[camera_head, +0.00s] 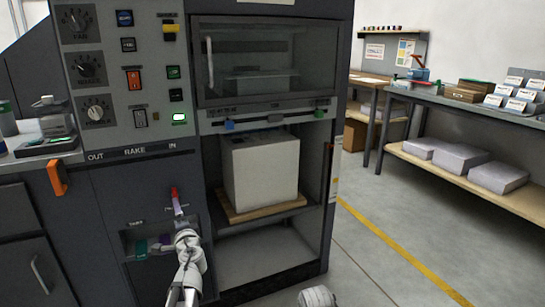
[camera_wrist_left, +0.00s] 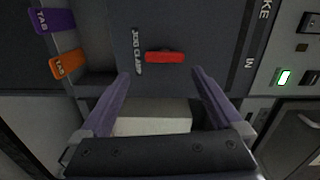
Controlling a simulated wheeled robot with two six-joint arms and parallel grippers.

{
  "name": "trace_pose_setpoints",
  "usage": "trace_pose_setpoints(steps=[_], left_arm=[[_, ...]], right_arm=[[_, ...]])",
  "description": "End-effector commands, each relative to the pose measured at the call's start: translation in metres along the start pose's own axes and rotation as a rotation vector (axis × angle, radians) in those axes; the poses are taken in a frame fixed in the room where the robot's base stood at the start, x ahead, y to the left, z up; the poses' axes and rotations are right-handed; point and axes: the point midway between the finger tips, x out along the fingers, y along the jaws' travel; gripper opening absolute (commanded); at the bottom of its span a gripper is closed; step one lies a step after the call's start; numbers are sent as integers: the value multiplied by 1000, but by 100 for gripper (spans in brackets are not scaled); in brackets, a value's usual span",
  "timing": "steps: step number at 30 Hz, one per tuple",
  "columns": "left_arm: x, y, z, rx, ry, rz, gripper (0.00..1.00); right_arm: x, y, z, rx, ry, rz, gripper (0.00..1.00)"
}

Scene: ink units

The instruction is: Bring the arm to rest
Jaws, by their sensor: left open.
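My left gripper (camera_head: 178,212) is in front of the dark machine's lower panel in the head view. In the left wrist view its two purple fingers (camera_wrist_left: 160,72) are spread apart with nothing between them. The red handle (camera_head: 174,192) also shows just above the gripper in the head view.
A pale block (camera_head: 262,172) stands on a wooden board (camera_head: 262,208) in the machine's open bay. Purple (camera_wrist_left: 55,20) and orange (camera_wrist_left: 68,64) tabs sit beside the handle. A bench (camera_head: 470,108) stands at right. The floor between is clear.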

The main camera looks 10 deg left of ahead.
Motion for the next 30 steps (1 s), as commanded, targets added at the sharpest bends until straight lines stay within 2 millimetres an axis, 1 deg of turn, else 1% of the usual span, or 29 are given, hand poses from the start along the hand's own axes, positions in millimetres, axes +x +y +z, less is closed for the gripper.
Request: trace_pose_setpoints(steps=[2, 5, 6, 8, 9, 11, 12, 14, 15, 17, 18, 20, 21, 26, 27, 30], left_arm=[[-17, 10, -8, -95, -50, 50, 100], [-50, 42, -19, -254, -156, 181, 100], [-67, 59, -25, -315, -203, 254, 100], [-97, 88, -35, -390, -273, 377, 100], [-119, 106, -42, -428, -316, 463, 100], [-152, 131, -54, -467, -374, 590, 100], [-176, 146, -61, -483, -408, 675, 100], [-210, 165, -71, -494, -454, 794, 100], [-232, 175, -77, -495, -479, 867, 100], [-262, 187, -85, -489, -512, 968, 100], [-282, 194, -89, -481, -531, 1029, 100], [-310, 201, -95, -465, -555, 1116, 100], [-327, 205, -98, -452, -570, 1169, 100], [-395, 212, -107, -379, -618, 1372, 100], [-400, 200, -109, -374, -624, 1390, 100], [-397, 175, -110, -380, -624, 1382, 100]], right_arm=[[-3, 0, 0, 0, 0, 0, 50], [-6, 1, 0, 1, 0, 1, 50], [-8, 1, 0, 1, 0, 1, 50], [-10, 1, 1, 2, -1, 1, 50], [-11, 1, 1, 2, -1, 1, 50], [-12, 2, 1, 2, -1, 1, 50], [-13, 2, 1, 2, -1, 2, 50], [-15, 2, 1, 3, -1, 2, 50], [-15, 2, 1, 3, -1, 2, 50], [-16, 2, 1, 3, -1, 2, 50], [-17, 2, 1, 3, -1, 2, 50], [-18, 2, 1, 3, -1, 2, 50], [-18, 2, 1, 4, -1, 2, 50], [-20, 2, 1, 4, -1, 3, 50], [-33, 4, 2, 4, -1, 2, 50], [-58, 6, 4, 5, -2, 2, 50]])
